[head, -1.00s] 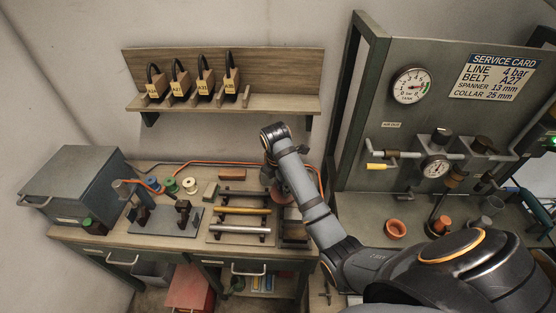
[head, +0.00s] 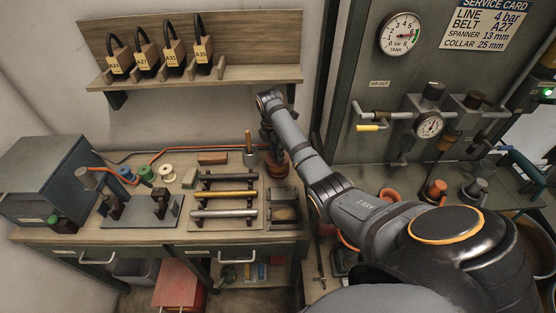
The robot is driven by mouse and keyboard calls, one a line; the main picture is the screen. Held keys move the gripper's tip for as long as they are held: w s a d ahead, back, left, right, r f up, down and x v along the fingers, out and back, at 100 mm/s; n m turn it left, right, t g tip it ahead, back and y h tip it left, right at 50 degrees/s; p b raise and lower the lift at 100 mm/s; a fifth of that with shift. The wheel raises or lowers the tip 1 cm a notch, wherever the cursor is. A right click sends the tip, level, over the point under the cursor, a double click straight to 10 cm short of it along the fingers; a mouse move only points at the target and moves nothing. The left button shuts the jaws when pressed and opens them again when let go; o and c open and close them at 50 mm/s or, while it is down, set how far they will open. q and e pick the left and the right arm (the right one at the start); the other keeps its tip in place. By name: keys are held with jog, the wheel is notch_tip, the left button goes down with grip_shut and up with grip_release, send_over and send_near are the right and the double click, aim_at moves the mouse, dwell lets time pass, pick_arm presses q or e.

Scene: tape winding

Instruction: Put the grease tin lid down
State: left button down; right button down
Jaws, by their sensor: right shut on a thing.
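My right gripper (head: 273,148) is over the back right corner of the workbench, pointing down and shut. A reddish-brown round tin (head: 278,166) stands right under it on the bench. The grease tin lid is not clearly visible; the fingers and wrist hide what is between the jaws. I cannot tell whether the lid touches the tin or the bench. My left gripper is not in view.
A grey pot with a wooden handle (head: 249,156) stands just left of the gripper. In front are a dark tray (head: 285,228) and a rack of rods (head: 225,195). A wooden shelf (head: 195,76) with several tagged belts hangs above.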

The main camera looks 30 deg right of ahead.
jog(key=shift+w+d+f, duration=0.3)
jog(key=shift+d+f, duration=0.05)
jog(key=shift+f, duration=0.2)
jog(key=f+p, duration=0.2)
jog(key=shift+w+d+f, duration=0.15)
jog(key=shift+d+f, duration=0.05)
jog(key=shift+f, duration=0.35)
jog(key=shift+f, duration=0.15)
jog(key=shift+f, duration=0.15)
jog(key=c, duration=1.2)
grip_release()
jog(key=shift+o, duration=0.2)
